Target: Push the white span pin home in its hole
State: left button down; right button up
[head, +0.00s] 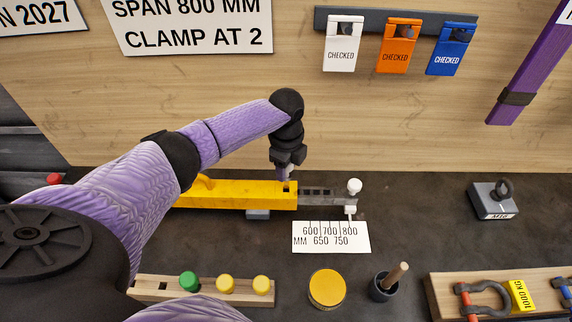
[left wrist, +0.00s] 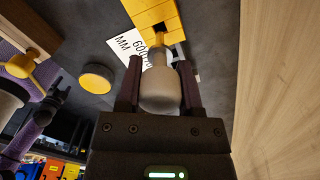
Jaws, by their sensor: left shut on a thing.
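A yellow beam (head: 235,194) lies on the dark bench, with a grey scaled bar (head: 322,192) running out of its right end. My left gripper (head: 285,172) points down over the beam's right end, near a dark opening in its top. In the left wrist view its fingers (left wrist: 160,66) are shut on the off-white, rounded head of the span pin (left wrist: 160,92). The pin's lower end is toward the yellow beam (left wrist: 152,14); I cannot tell how deep it sits. A white knob (head: 354,186) stands at the bar's right end. My right gripper is not in view.
A white scale card (head: 331,238) lies before the bar. Nearby are a wooden rack (head: 220,291) with green and yellow knobs, a yellow disc (head: 327,288) and a dark pot (head: 383,289). A wooden shackle tray (head: 441,300) is at right. A wooden panel (head: 400,125) rises behind.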

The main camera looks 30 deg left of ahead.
aim_at(286, 186)
pick_arm(q)
jog(key=shift+f+b, duration=1.8)
jog(key=shift+f, duration=0.8)
jog(key=shift+c, duration=0.8)
grip_release()
notch_tip(286, 186, up, 10)
jog(key=p, duration=0.2)
jog(key=shift+p, duration=0.4)
